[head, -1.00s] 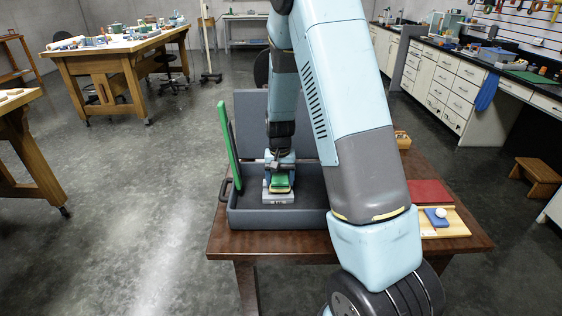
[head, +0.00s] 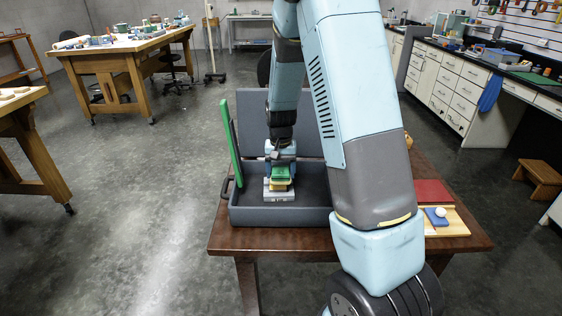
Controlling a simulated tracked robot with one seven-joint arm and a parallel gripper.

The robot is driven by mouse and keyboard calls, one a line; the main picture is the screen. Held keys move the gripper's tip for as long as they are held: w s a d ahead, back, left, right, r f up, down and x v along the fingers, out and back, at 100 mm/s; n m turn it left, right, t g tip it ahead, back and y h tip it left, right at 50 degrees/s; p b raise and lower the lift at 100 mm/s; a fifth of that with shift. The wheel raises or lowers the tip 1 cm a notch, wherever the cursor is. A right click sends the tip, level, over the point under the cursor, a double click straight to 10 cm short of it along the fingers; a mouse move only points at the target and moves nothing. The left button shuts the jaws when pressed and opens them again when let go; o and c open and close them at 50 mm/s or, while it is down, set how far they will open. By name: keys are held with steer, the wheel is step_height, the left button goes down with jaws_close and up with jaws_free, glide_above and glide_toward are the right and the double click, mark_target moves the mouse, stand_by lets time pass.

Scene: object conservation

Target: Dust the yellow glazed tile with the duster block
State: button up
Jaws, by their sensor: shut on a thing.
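My gripper (head: 281,159) points down inside an open dark grey case (head: 245,215) on the brown table. It is shut on a small green block (head: 281,173), which appears to be the duster block. Just below and in front of the block a yellow strip (head: 279,185) shows, likely the yellow glazed tile. It sits above a light grey slab (head: 278,196) on the case floor. The block and tile overlap in this view; I cannot tell whether they touch. My gripper and arm hide much of both.
A tall green panel (head: 231,138) stands at the case's left side. The case lid (head: 250,115) is raised behind. To the right, past my arm, are a red board (head: 432,192) and a wooden board (head: 453,225) with a blue block (head: 437,216) and white ball (head: 441,212).

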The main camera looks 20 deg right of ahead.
steer(key=shift+r, duration=2.05)
